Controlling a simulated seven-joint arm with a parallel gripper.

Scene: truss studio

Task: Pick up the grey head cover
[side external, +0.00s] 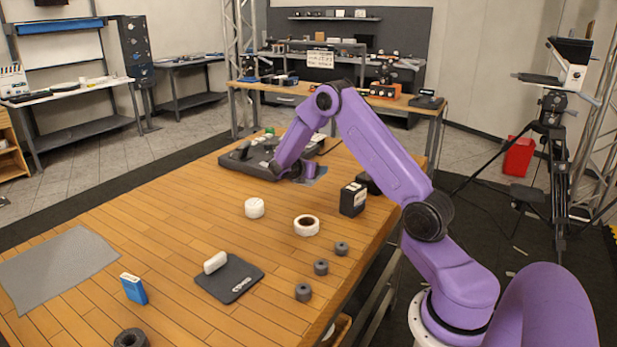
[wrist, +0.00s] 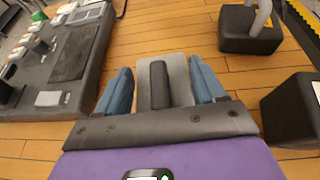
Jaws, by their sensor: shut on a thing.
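My gripper (wrist: 162,85) has its two blue fingers closed on a grey piece with a darker raised bar along its middle, which I take to be the grey head cover (wrist: 178,72). Its near end is hidden by the gripper body. In the side external view my gripper (side external: 308,178) is low at the far part of the wooden table, just right of the dark tray. A small grey patch shows beside it there, and my arm partly hides the spot. I cannot tell whether the cover touches the table.
The dark tray (side external: 246,166) with several items stands close on the left; it also fills the left of the wrist view (wrist: 60,100). A black box (side external: 352,200) is to the right. White tape rolls, small grey rings and a dark mat (side external: 238,290) lie nearer the front.

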